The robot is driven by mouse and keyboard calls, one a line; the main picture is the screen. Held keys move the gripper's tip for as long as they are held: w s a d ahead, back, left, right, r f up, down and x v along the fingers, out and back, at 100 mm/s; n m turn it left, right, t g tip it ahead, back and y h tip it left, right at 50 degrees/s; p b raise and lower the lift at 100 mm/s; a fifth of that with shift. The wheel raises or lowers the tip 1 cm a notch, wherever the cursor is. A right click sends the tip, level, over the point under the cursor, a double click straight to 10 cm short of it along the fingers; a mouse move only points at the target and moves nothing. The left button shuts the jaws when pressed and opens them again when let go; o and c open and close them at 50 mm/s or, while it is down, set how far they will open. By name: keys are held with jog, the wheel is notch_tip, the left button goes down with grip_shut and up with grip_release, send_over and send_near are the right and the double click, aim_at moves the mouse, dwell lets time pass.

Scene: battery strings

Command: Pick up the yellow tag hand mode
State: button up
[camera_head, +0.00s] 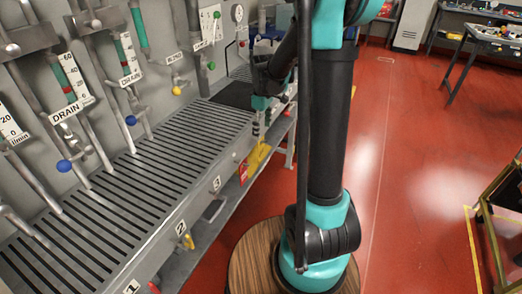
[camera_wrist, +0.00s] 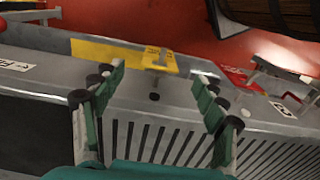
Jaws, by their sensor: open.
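The yellow tag (camera_head: 256,157) hangs at the front edge of the slotted metal bench, below my gripper (camera_head: 261,128). In the wrist view, the yellow tag (camera_wrist: 108,52) stretches left from a small metal fitting on the bench edge. My gripper (camera_wrist: 158,78) is open there, with its green-padded fingers on either side of the fitting and nothing between them. The tag lies beyond the fingertips, and its left part extends past the left finger. I cannot tell whether any finger touches it. Any lettering on the tag is too small to read.
A red tag (camera_head: 243,172) hangs close beside the yellow one; it also shows in the wrist view (camera_wrist: 236,77). Another yellow piece (camera_head: 188,241) is near label 2. The slotted bench (camera_head: 130,205) runs along the panel with valves and gauges. Red floor is open on the right.

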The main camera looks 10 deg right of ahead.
aim_at(261, 149)
notch_tip(261, 149, down, 7)
jog(key=shift+r, duration=0.15)
jog(key=shift+w+a+f, duration=0.1)
jog(key=shift+a+f, duration=0.05)
jog(key=shift+f, duration=1.15)
jog(key=shift+a+f, duration=0.1)
jog(key=shift+f, duration=1.15)
jog(key=c, duration=1)
jog(key=shift+c, duration=0.2)
jog(key=shift+r, duration=0.25)
